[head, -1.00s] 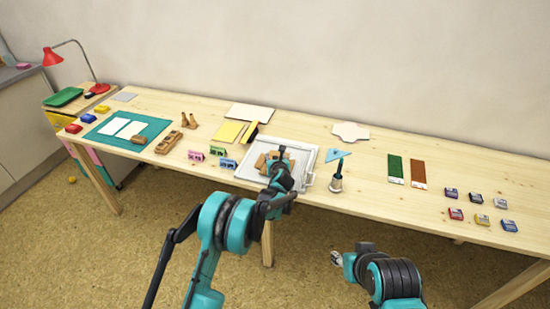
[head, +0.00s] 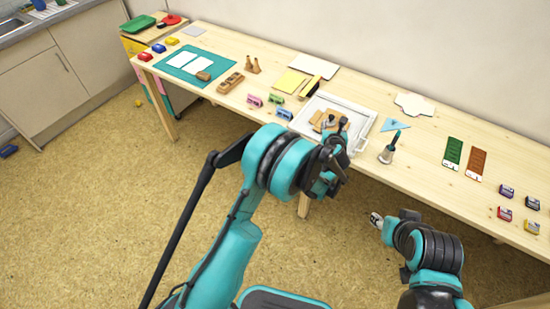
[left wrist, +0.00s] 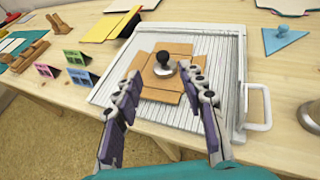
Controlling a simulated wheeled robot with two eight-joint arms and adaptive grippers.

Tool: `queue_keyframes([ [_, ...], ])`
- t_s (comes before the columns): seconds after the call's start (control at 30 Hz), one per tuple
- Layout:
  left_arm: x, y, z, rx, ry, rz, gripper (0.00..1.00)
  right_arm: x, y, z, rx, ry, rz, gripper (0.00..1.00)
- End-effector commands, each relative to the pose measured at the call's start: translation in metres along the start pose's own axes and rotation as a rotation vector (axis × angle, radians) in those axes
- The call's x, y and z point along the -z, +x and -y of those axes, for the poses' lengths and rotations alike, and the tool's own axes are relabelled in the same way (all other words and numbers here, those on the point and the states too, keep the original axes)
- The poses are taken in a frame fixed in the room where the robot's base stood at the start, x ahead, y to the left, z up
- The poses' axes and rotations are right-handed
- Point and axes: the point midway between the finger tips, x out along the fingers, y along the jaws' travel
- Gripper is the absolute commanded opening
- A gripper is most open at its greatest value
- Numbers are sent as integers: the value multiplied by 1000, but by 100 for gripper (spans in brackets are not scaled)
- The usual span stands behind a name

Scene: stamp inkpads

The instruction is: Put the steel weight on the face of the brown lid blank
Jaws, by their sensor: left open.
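The steel weight (left wrist: 164,70), with a black knob on top, stands upright on the middle face of the brown lid blank (left wrist: 160,95). The blank lies in the white ribbed tray (left wrist: 109,88), its flaps spread around the face. In the head view the blank (head: 318,117) shows in part behind my left arm. My left gripper (left wrist: 163,88) is open; its fingers are apart on the near side of the weight, with nothing between the tips. My right gripper (head: 376,219) hangs in front of the table, too small to read its jaws.
Left of the tray are pink, green and blue small holders (head: 277,97) and yellow card (head: 290,82). The tray's handle (left wrist: 259,107) sticks out at right.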

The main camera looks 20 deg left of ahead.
Motion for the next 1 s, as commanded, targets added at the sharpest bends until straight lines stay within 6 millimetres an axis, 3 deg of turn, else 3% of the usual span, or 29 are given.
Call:
queue_keyframes([
  [0.17, -31, -26, -34, -38, -255, -47, 41, 0, 0, 0, 0, 0, 0, 40],
  [0.3, -62, -73, -81, -105, -652, -107, 41, 0, 0, 0, 0, 0, 0, 40],
  [0.5, -78, -156, -144, -235, -1253, -171, 41, 0, 0, 0, 0, 0, 0, 40],
  [0.73, -58, -261, -199, -429, -1934, -195, 41, 0, 0, 0, 0, 0, 0, 40],
  [0.9, -21, -332, -221, -599, -2411, -179, 41, 0, 0, 0, 0, 0, 0, 40],
  [1.0, 1, -362, -227, -695, -2640, -159, 41, 0, 0, 0, 0, 0, 0, 40],
])
